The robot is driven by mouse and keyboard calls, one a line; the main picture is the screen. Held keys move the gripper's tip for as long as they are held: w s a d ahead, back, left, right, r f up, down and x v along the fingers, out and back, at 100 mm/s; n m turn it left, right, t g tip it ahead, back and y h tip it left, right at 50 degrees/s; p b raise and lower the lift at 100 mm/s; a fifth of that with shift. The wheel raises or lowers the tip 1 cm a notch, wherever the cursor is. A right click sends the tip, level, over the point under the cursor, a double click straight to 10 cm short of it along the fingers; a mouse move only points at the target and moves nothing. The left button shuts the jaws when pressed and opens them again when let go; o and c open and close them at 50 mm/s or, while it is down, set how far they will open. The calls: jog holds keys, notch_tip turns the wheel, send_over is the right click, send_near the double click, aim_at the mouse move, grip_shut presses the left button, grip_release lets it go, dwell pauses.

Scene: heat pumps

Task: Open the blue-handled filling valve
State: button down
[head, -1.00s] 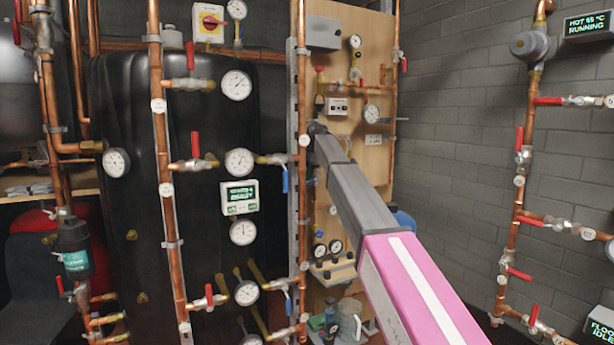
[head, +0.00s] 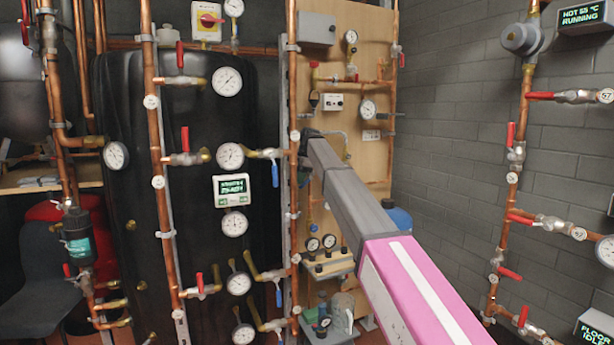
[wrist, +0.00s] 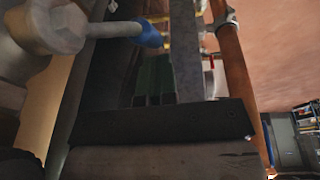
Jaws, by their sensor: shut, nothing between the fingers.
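In the wrist view a grey lever with a blue end sleeve (wrist: 149,34) runs right from a large grey hex fitting (wrist: 62,28). My gripper (wrist: 153,97) is shut and empty, its greenish fingertips side by side below the blue sleeve in the picture. I cannot tell whether they touch it. In the head view my gripper end is near the copper riser and wooden board, mostly hidden by my arm. Blue lever handles hang down left of that riser, an upper one (head: 276,171) and a lower one (head: 278,295). I cannot tell which handle the wrist view shows.
The copper riser (head: 294,90) and grey rail stand close left of my arm's end. The wooden board (head: 372,60) carries gauges and small pipes behind it. A black tank (head: 190,120) is at the left. Red-handled valves (head: 540,96) line the right wall.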

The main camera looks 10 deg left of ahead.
aim_at(302, 186)
jog(key=shift+w+d+f, duration=0.15)
jog(key=shift+f, duration=1)
jog(key=shift+w+d+f+t+h, duration=0.1)
jog(key=shift+d+f+t+h, duration=0.1)
jog(key=shift+f+t+h, duration=0.3)
jog(key=shift+w+d+f, duration=0.4)
jog(key=shift+d+f, duration=0.15)
jog(key=shift+f, duration=0.2)
jog(key=shift+w+d+f+t+h, duration=0.2)
jog(key=shift+d+f+t+h, duration=0.1)
jog(key=shift+h, duration=0.4)
jog(key=shift+r, duration=0.1)
notch_tip(302, 186, up, 10)
jog(key=shift+s+r, duration=0.25)
jog(key=shift+s, duration=0.15)
jog(key=shift+d, duration=0.1)
